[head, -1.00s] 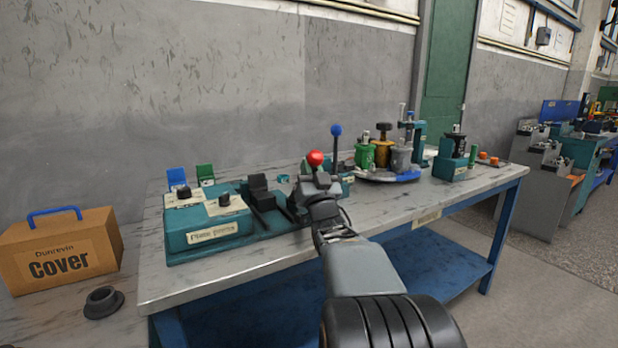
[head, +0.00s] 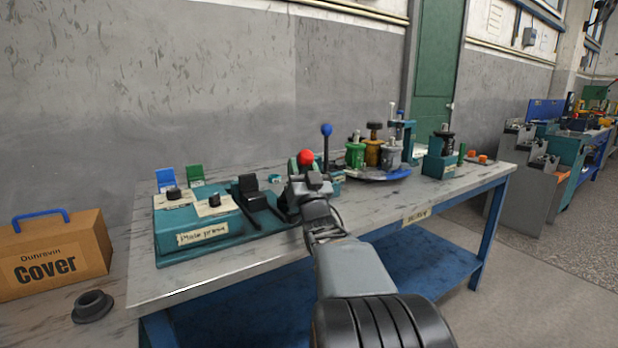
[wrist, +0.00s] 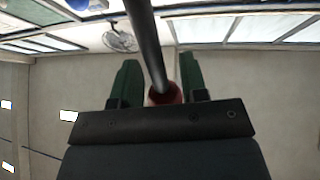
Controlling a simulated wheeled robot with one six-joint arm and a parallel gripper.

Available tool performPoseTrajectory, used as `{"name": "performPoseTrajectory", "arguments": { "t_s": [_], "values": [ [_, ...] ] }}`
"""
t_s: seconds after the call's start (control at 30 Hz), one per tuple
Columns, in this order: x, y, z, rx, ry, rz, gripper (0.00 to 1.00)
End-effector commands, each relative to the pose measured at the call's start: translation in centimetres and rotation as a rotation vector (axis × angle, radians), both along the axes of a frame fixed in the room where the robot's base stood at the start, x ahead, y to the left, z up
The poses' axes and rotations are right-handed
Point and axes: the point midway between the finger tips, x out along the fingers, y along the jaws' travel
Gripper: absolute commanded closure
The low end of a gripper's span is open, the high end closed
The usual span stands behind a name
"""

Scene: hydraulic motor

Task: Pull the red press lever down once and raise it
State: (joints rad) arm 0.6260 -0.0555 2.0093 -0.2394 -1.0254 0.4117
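The red press lever's ball knob (head: 306,157) shows in the head view at the top of my gripper (head: 308,168). In the wrist view the red knob (wrist: 164,95) sits between the two green fingers of my gripper (wrist: 160,75), close to the palm plate. A dark rod (wrist: 147,40) runs up from the knob between the fingers. In the head view my arm hides much of the press and the lever's lower part.
A teal plate press unit (head: 200,230) stands left of my gripper on the workbench (head: 180,285). A blue-knobbed lever (head: 326,130) rises close behind. A cardboard box (head: 90,250) is far left.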

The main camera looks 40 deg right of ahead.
Motion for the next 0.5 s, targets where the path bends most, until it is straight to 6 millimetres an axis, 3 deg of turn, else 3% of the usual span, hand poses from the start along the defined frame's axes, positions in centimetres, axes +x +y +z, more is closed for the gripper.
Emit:
{"name": "performPoseTrajectory", "arguments": {
  "t_s": [0.27, 0.5],
  "values": [
    [-3.7, 1.4, -2.4, -0.002, -0.003, -0.002, 0.6],
    [-8.9, 3.4, -2.3, -0.004, -0.006, -0.005, 0.6]
  ]
}}
